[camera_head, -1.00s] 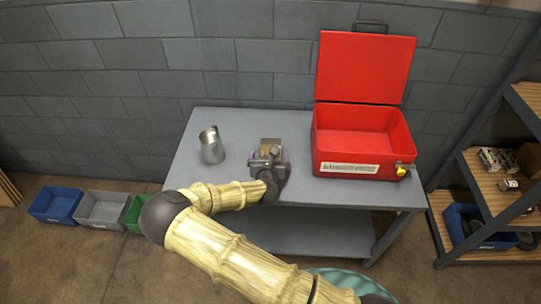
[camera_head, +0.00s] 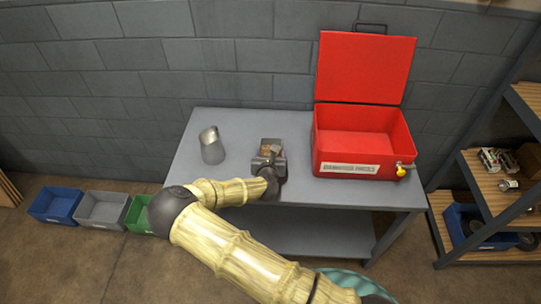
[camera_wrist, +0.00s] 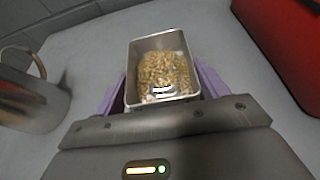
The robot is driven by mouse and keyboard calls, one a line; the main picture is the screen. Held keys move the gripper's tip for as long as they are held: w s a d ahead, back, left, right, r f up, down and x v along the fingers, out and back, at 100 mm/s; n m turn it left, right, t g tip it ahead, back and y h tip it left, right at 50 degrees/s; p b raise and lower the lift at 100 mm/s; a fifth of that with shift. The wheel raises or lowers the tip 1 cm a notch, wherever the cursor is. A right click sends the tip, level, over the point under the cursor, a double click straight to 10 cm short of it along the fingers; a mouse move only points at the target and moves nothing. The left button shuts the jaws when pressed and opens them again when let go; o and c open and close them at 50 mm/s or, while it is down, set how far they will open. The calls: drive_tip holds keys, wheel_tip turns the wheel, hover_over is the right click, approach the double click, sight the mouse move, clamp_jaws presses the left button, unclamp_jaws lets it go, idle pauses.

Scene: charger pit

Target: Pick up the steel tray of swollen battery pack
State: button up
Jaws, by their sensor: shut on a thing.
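The steel tray (camera_head: 270,142) is a small open metal box near the middle of the grey table. In the wrist view the tray (camera_wrist: 133,72) holds tan granules, with a small silvery piece at the near end. I cannot make out a whole battery pack. My gripper (camera_head: 268,158) is at the near side of the tray. In the wrist view my gripper (camera_wrist: 162,88) is shut on the tray, with a purple finger along each side. The wrist hides part of the near end, and I cannot tell whether the tray is clear of the table.
A red box (camera_head: 360,142) with its lid raised stands open and empty right of the tray. A metal jug (camera_head: 212,147) stands to the left. Blue (camera_head: 55,205), grey (camera_head: 102,210) and green (camera_head: 137,214) bins sit on the floor. Shelves (camera_head: 475,195) stand at right.

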wheel_tip(320, 180, up, 10)
drive_tip(key=p, duration=0.1)
idle(0.5)
